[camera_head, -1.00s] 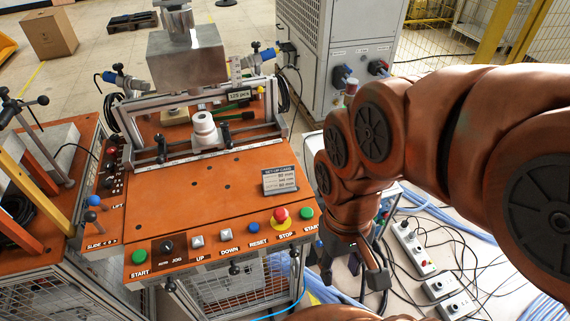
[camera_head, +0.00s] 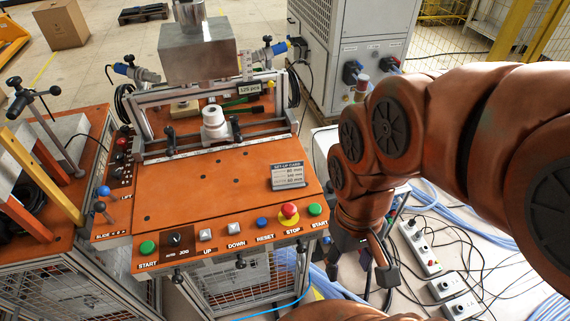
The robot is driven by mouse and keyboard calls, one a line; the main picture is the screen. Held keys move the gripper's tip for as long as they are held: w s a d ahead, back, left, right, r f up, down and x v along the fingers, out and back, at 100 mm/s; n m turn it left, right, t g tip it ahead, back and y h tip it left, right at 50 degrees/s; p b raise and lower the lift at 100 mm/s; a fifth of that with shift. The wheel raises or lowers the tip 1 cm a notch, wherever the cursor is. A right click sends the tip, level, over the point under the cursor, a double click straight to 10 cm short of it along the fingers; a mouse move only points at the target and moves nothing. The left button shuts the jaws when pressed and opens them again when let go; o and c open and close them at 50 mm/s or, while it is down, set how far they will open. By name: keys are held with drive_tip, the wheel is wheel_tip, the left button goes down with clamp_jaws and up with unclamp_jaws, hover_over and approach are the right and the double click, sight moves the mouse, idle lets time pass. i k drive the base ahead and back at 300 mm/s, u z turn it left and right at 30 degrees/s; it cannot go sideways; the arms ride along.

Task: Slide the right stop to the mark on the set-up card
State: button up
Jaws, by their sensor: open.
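The set-up card (camera_head: 288,176) stands on the right of the orange machine top, with small lines of figures that I cannot read surely. Two black stops sit on the rail in front of the white cylindrical part (camera_head: 214,123): the left stop (camera_head: 170,140) and the right stop (camera_head: 236,129). The right stop stands just right of the white part. A scale strip (camera_head: 215,148) runs along the rail's front. My gripper (camera_head: 362,262) hangs low beyond the right edge of the machine, apart from the stops and card.
A button row with a red stop button (camera_head: 289,210) lines the front edge. A metal block (camera_head: 197,52) hangs over the white part. A grey cabinet (camera_head: 350,50) stands behind. Power strips (camera_head: 420,248) and cables lie on the floor at right.

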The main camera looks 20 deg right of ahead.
sight(238, 138)
drive_tip(key=z, duration=0.4)
drive_tip(key=k, duration=1)
drive_tip(key=u, duration=0.85)
drive_tip(key=i, duration=0.8)
drive_tip(key=u, duration=0.8)
